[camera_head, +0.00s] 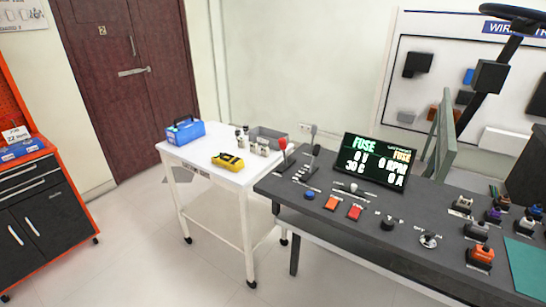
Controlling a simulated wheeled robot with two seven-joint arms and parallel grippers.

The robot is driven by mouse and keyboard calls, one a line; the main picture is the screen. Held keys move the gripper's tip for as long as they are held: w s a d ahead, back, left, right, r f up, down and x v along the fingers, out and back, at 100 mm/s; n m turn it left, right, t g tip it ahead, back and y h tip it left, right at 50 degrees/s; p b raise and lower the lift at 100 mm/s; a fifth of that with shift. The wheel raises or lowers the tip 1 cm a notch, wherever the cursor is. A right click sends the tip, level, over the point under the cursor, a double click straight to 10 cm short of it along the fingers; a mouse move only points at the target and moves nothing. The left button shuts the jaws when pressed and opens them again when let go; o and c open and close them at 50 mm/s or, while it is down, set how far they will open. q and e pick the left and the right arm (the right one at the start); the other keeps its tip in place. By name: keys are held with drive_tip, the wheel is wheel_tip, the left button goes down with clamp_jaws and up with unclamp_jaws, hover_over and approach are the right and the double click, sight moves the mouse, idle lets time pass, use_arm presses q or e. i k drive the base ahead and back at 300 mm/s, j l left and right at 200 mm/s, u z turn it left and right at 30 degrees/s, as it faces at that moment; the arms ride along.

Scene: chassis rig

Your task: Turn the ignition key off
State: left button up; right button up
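A silver round switch (428,240), which looks like the ignition switch, sits near the front edge of the dark bench panel. It is too small to tell whether a key is in it or which way it is turned. A black knob (389,223) sits to its left. The display (375,161) behind them shows "FUSE" and readings of 0 V, 0 RPM and 0 A. Neither of my grippers is in view.
The dark bench (340,228) also carries red and orange rocker switches, a red-topped lever (283,145), a black lever (312,152) and several connectors at right. A steering wheel (515,15) rises behind. A white cart (215,165) stands left. Floor is clear in front.

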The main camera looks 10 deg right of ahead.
sight(431, 237)
drive_tip(key=z, duration=1.45)
